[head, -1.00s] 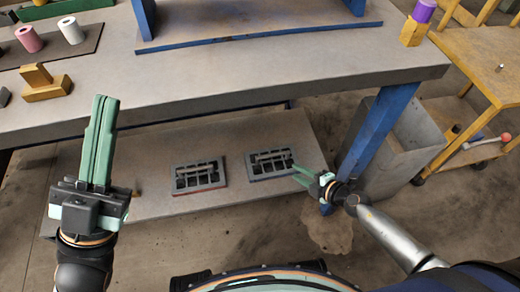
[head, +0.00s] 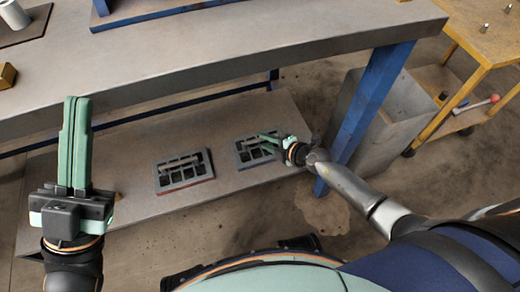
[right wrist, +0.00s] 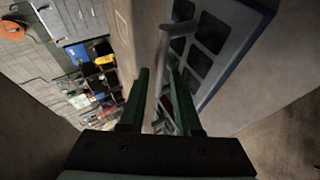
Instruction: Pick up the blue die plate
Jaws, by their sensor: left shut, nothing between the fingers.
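The blue die plate (head: 243,159) is a grey grid plate with a raised bar handle, lying on the lower shelf. Its blue edge shows in the right wrist view (right wrist: 236,62). My right gripper (head: 266,142) is over this plate. In the right wrist view its green fingers (right wrist: 161,88) are apart, and the handle (right wrist: 166,60) shows between them; I cannot tell whether they touch it. A similar plate with a reddish edge (head: 184,188) lies to the left. My left gripper (head: 77,100) is shut and empty, raised at the left, away from both plates.
The table top (head: 250,45) overhangs the lower shelf (head: 125,180). A blue table leg (head: 362,115) stands just right of my right gripper, with a grey bin (head: 400,125) behind it. A yellow cart (head: 470,70) is further right.

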